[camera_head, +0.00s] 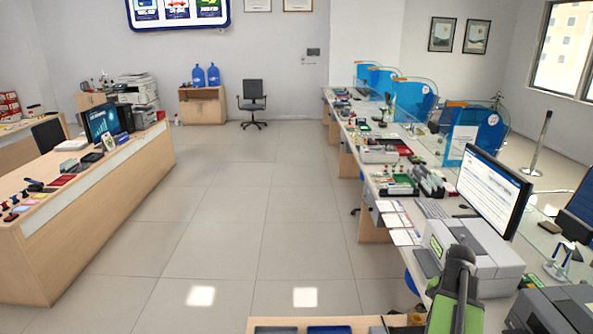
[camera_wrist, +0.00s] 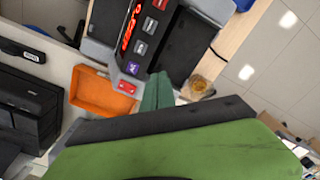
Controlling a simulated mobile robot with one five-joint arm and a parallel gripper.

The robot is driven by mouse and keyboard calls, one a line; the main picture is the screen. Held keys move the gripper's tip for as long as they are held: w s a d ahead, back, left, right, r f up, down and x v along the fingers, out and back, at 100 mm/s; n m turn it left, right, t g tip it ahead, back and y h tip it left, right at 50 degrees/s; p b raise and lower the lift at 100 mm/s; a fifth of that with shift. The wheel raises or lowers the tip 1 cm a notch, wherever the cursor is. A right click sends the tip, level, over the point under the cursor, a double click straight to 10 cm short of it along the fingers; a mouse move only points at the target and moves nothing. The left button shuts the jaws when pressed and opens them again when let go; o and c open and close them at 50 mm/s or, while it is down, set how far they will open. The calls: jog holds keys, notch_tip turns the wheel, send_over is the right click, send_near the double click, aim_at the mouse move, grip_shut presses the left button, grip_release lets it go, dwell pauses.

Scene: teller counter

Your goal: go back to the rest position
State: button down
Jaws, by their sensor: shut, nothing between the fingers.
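My gripper (camera_wrist: 157,93) shows in the wrist view as two narrow green fingers close together, with nothing between them. The wide green body with a dark edge fills the bottom of that view. The fingers point at the lower edge of a dark device with colored buttons (camera_wrist: 141,40). I cannot tell how high they are above it. In the head view my green and dark grey arm stands at the bottom right, in front of the teller counter (camera_head: 372,190). The fingertips cannot be made out there.
An orange tray (camera_wrist: 101,98) lies left of the fingers and a small amber dish (camera_wrist: 198,85) right of them. A black machine (camera_wrist: 22,112) is at far left. A monitor (camera_head: 492,188) and a grey printer (camera_head: 470,245) stand near my arm. The floor (camera_head: 255,210) between the counters is clear.

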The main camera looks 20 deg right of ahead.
jog(key=w+a+f+n+b, duration=0.1)
jog(key=w+a+f+n, duration=0.15)
jog(key=w+a, duration=0.9)
jog(key=w+a+f+n+b, duration=0.1)
jog(key=a+n, duration=0.4)
jog(key=a, duration=1.1)
jog(key=w+a+f+n+b, duration=0.1)
jog(key=a+n, duration=0.5)
jog(key=a, duration=1)
jog(key=shift+w+a+f+b, duration=0.2)
jog(key=shift+w+a+b, duration=0.1)
jog(key=shift+b, duration=0.3)
